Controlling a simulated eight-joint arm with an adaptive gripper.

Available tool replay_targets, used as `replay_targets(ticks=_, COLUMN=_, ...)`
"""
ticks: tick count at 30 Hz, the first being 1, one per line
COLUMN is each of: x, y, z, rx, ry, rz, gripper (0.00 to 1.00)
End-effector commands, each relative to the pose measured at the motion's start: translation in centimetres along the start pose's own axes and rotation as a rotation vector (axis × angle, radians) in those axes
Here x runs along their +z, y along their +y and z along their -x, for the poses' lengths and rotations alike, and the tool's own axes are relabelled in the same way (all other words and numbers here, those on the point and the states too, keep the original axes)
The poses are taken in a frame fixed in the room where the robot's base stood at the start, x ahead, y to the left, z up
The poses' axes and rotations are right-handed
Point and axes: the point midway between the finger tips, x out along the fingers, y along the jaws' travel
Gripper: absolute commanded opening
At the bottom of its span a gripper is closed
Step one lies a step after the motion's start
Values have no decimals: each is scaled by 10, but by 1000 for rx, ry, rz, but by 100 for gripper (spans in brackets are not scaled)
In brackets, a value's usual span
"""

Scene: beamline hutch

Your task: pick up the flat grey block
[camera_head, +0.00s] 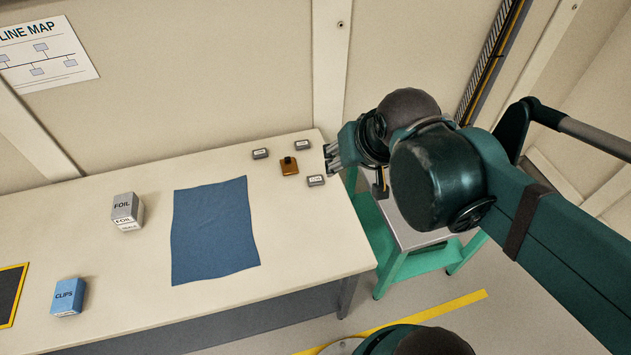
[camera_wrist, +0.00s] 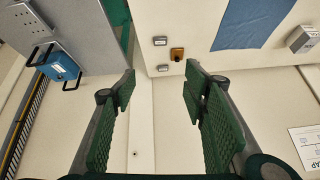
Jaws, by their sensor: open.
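Three small flat grey blocks with pale labels lie on the bench near its right end: one at the back left (camera_head: 260,153), one at the back right (camera_head: 302,145) and one nearer the front (camera_head: 316,181). I cannot tell which one is meant. An orange-brown block with a dark knob (camera_head: 289,166) sits among them. My gripper (camera_head: 332,160) is open and empty by the bench's right end, close to the right-hand blocks. The wrist view shows its two fingers spread (camera_wrist: 158,78), with two grey blocks (camera_wrist: 160,41) (camera_wrist: 163,68) beyond them; the third is not clearly visible.
A blue cloth (camera_head: 213,230) covers the bench's middle. A FOIL box (camera_head: 127,210) and a blue CLIPS box (camera_head: 67,297) stand left. A green-framed, grey-topped stand (camera_head: 415,233) is right of the bench; a blue case (camera_wrist: 60,67) rests on it. The wall is close behind.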

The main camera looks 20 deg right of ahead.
Motion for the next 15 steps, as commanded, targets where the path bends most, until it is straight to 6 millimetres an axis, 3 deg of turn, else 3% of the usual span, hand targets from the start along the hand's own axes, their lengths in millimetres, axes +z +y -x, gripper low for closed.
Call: replay_targets(ticks=15, x=-37, y=-4, z=-46, rx=29, ry=-104, rz=-283, gripper=44)
